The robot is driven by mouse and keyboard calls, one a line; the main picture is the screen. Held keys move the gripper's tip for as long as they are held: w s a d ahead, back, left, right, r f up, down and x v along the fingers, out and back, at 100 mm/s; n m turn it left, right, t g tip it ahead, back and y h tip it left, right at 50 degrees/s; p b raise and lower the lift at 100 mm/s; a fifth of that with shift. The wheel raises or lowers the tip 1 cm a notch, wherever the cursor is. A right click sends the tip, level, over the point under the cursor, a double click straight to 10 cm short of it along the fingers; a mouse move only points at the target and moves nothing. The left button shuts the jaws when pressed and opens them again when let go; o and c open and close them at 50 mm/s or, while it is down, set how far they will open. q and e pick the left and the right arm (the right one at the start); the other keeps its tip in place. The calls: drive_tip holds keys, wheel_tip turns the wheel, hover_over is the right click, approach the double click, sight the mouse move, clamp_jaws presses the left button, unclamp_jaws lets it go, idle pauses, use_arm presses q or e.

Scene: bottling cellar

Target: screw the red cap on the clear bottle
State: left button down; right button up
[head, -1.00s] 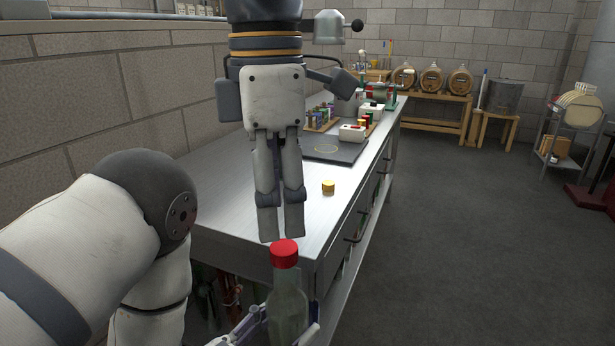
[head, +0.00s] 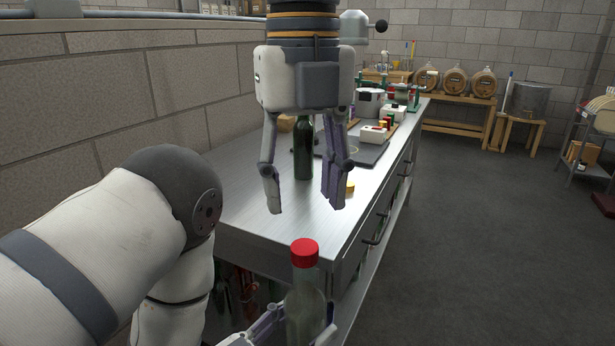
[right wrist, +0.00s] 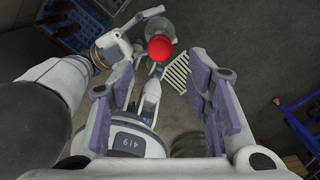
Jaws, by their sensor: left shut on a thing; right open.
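The clear bottle (head: 305,308) stands upright at the bottom of the head view, in front of the bench's near end. My left gripper (head: 283,330) is shut on its body. The red cap (head: 304,253) sits on top of the bottle's neck; I cannot tell how tight it is. My right gripper (head: 305,203) is open and empty, pointing down above and beyond the cap. In the right wrist view the red cap (right wrist: 159,48) shows between and beyond the open fingers (right wrist: 165,95), with my left gripper around the bottle below it.
The steel bench (head: 245,205) runs away behind the bottle. A dark green bottle (head: 303,150) stands on it, behind my right gripper, with a yellow cap (head: 350,187) nearby. A blue crate (right wrist: 75,25) is on the floor.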

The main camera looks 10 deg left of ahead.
sight(305, 246)
wheel_tip(305, 246, down, 8)
drive_tip(key=shift+r, duration=0.25)
